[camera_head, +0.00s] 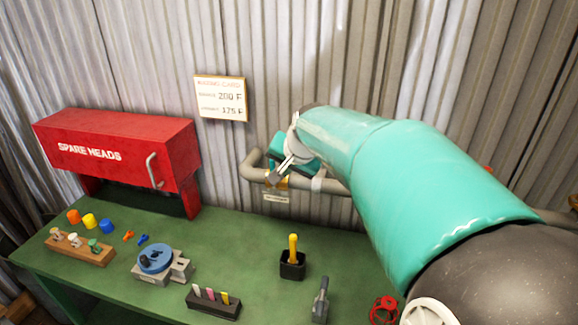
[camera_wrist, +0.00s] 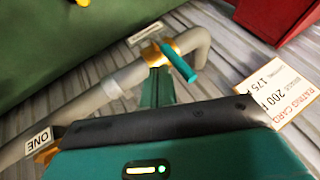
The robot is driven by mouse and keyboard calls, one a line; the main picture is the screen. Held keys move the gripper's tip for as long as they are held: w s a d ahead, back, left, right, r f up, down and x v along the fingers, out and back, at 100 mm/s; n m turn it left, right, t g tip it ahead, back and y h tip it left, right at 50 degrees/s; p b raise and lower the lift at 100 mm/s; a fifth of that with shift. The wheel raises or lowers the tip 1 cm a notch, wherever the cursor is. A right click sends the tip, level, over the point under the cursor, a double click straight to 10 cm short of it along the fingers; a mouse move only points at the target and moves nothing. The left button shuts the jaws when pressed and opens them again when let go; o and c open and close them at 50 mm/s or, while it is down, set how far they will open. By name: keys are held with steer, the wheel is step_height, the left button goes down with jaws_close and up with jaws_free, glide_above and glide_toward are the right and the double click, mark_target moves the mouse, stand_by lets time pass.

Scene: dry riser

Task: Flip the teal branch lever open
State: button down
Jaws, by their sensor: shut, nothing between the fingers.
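The teal branch lever (camera_wrist: 180,63) is a short rod on a brass valve (camera_wrist: 160,52) in the wrist view. It lies across the grey pipe (camera_wrist: 120,85). My gripper (camera_wrist: 157,76) is shut and empty, its fingers reaching toward the valve just beside the lever. I cannot tell whether they touch it. In the head view my gripper (camera_head: 277,177) is at the pipe (camera_head: 257,172) in front of the wall, by the brass fitting (camera_head: 284,183). There my wrist and fingers hide most of the lever.
A green bench (camera_head: 225,240) stands below, holding a red SPARE HEADS cabinet (camera_head: 120,150), a blue round fixture (camera_head: 155,258), a black cup with a yellow handle (camera_head: 292,262) and small parts. A rating card (camera_head: 220,98) hangs above. A ONE tag (camera_wrist: 39,141) marks the pipe.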

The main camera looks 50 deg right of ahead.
steer(key=shift+w+a, duration=0.1)
steer(key=shift+w, duration=0.25)
stand_by(0.3)
